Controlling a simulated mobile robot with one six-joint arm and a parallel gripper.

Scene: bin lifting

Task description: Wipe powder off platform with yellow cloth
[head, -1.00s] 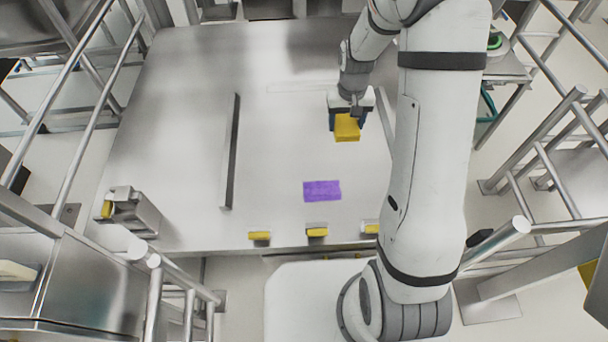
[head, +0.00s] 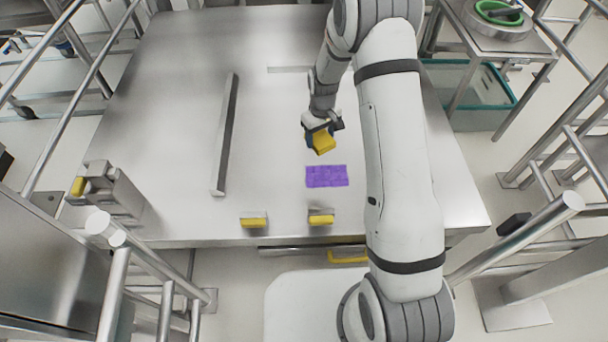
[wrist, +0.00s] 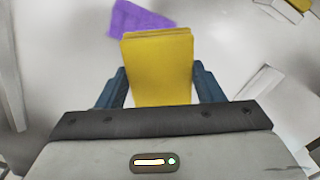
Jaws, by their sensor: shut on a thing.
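My gripper (head: 317,140) is shut on the yellow cloth (head: 323,144), a folded block held above the steel platform (head: 180,100). In the wrist view the cloth (wrist: 160,70) sits between the two blue fingers of my gripper (wrist: 160,88). A flat purple cloth-like patch (head: 326,176) lies on the platform just in front of the yellow cloth. It also shows in the wrist view (wrist: 138,20), partly hidden behind the yellow cloth. I cannot make out any powder for certain on the platform.
A raised metal bar (head: 224,135) stands on the platform left of my gripper. Small yellow-marked blocks (head: 254,222) and (head: 321,219) line the front edge. Steel railings (head: 570,150) stand at the right. A teal-rimmed bin (head: 470,90) is beyond the platform's right side.

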